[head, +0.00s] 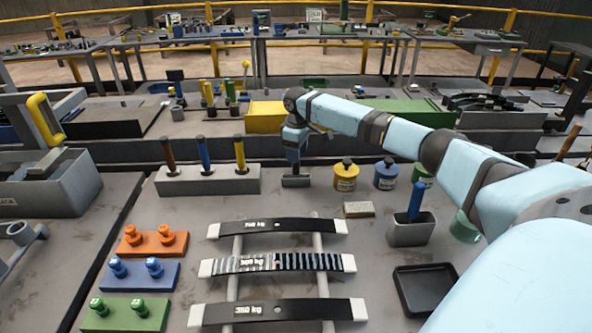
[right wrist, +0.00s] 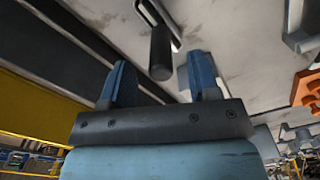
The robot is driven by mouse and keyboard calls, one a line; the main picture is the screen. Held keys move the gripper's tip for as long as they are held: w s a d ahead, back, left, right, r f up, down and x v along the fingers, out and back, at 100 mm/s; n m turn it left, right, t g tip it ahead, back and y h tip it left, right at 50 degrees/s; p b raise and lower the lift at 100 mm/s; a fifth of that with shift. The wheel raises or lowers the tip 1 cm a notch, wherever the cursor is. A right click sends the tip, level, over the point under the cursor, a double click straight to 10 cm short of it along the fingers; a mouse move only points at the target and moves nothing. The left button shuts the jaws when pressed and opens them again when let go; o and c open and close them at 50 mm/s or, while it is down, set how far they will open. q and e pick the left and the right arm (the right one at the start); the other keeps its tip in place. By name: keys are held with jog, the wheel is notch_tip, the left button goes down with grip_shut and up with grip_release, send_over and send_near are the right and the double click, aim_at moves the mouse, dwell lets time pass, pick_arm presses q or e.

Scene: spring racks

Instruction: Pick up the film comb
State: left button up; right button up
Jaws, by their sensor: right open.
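My right gripper (head: 293,158) points down at the back of the near bench, just above a small dark grey block (head: 295,182). In the right wrist view its two blue fingers (right wrist: 160,80) are open and empty. A black cylindrical handle (right wrist: 160,55) stands up from a pale slotted piece (right wrist: 155,14), just beyond the fingertips and in line with the gap between them. This may be the film comb; its working end is hidden and I cannot confirm it. My left gripper is not in view.
A grey rack (head: 205,181) with brown, blue and yellow handles stands left of the gripper. Yellow (head: 346,178) and blue (head: 386,176) pots stand to the right. Leaf springs (head: 280,262) lie in front. A holder (head: 411,232) with a blue handle and a black tray (head: 425,288) are at right.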

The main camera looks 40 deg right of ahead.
aim_at(297, 174)
notch_tip(297, 174, down, 4)
jog(key=shift+w+r, duration=0.1)
jog(key=shift+r, duration=0.15)
jog(key=shift+c, duration=0.3)
grip_shut()
jog(key=shift+r, duration=0.1)
notch_tip(297, 174, up, 20)
